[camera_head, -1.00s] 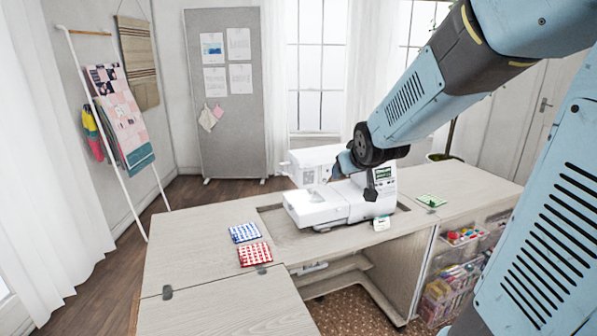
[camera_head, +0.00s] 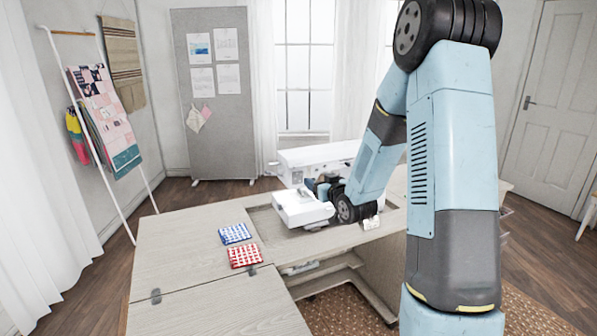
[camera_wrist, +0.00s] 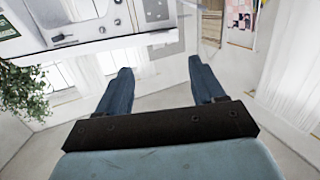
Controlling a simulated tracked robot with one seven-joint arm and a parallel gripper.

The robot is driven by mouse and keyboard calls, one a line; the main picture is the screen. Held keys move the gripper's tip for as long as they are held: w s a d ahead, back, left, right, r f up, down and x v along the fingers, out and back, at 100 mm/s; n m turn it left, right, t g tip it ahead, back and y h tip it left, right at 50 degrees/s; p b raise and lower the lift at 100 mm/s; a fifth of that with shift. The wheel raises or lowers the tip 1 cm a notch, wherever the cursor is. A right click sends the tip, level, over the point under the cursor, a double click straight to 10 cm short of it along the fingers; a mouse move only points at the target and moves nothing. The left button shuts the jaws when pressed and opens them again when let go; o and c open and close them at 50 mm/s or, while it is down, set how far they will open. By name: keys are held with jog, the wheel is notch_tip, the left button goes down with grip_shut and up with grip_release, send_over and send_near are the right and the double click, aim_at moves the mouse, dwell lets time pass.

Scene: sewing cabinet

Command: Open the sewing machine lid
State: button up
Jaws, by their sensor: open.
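The white sewing machine (camera_head: 300,205) stands in the recess of the wooden cabinet top, with its bed toward me. Its upper part, with the lid (camera_head: 318,152), shows behind my arm; the arm hides its right side, and I cannot tell how far the lid is raised. My gripper (camera_head: 320,186) is low against the front of the machine, between bed and upper part, mostly hidden by the wrist. In the wrist view my gripper (camera_wrist: 160,70) is open, with nothing between the blue fingers. A white machine panel (camera_wrist: 85,22) with small fittings lies beyond the fingertips, apart from them.
A blue patterned cloth (camera_head: 235,233) and a red one (camera_head: 245,256) lie on the cabinet top (camera_head: 185,225), left of the machine. A small white card (camera_head: 371,223) is by its right front. A rack with fabrics (camera_head: 105,110) and a grey board (camera_head: 215,140) stand behind.

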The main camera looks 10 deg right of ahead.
aim_at(300, 167)
jog(key=shift+w+d+f+t, duration=0.15)
jog(key=shift+w+f+t, duration=0.25)
jog(key=shift+f, duration=0.35)
jog(key=w+a, duration=0.1)
jog(key=w, duration=0.8)
jog(key=w+a, duration=0.1)
jog(key=w, duration=0.3)
jog(key=shift+w+a, duration=0.15)
jog(key=shift+a, duration=0.2)
grip_shut()
